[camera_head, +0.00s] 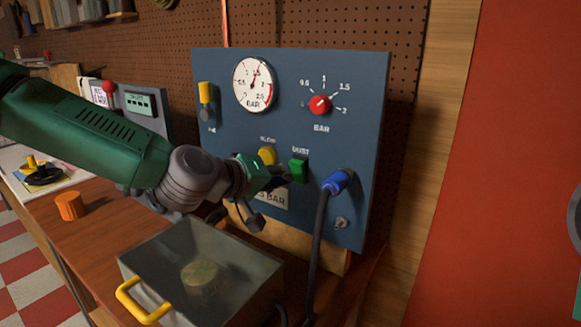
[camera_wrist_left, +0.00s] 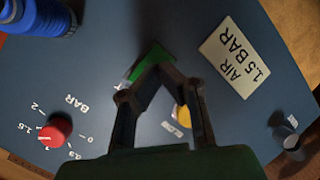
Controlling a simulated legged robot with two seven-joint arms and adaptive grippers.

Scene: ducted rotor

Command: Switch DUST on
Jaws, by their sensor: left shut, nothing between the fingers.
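The DUST switch (camera_head: 299,170) is a green block under its white label on the blue-grey panel (camera_head: 300,75). My left gripper (camera_head: 283,175) is shut and empty, its fingertips close beside the lower left of the switch. In the left wrist view the green switch (camera_wrist_left: 150,60) lies right beyond the fingertips (camera_wrist_left: 163,70), which hide part of it. I cannot tell whether they touch, nor which way the switch is set. My right gripper does not show.
A yellow knob (camera_head: 267,155) is just left of the switch, and a blue plug (camera_head: 337,181) with a dark hose is right of it. A red BAR knob (camera_head: 319,104) and a gauge (camera_head: 252,83) sit above. A clear box (camera_head: 215,245) with a yellow handle stands below.

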